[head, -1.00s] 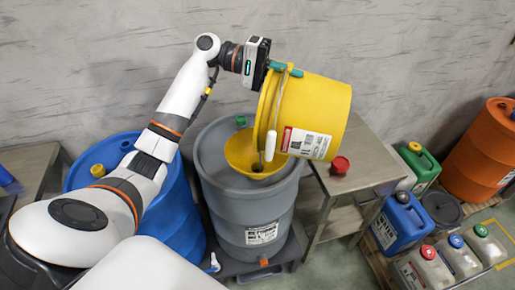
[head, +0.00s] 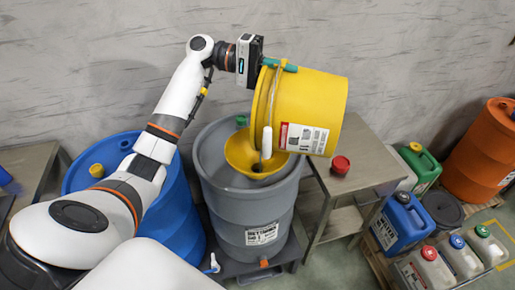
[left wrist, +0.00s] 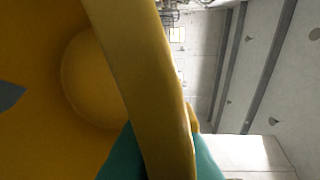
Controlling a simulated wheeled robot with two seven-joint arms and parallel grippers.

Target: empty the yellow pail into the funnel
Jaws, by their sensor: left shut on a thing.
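The yellow pail (head: 308,95) is tipped on its side, its mouth facing left and its lower rim just above the yellow funnel (head: 238,153). The funnel sits on top of the grey drum (head: 250,207). My left gripper (head: 280,66) is shut on the pail's upper rim; in the left wrist view its teal fingertips (left wrist: 163,160) lie either side of the rim (left wrist: 150,80). The pail's white handle grip (head: 266,142) hangs in front of the funnel. No stream shows between pail and funnel. A small grey patch shows inside the pail, and I cannot tell what it is.
A blue drum (head: 180,215) stands left of the grey drum. A metal table (head: 375,160) with a red cap (head: 340,165) stands to the right. Several canisters and an orange drum (head: 482,150) are farther right. The wall is close behind.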

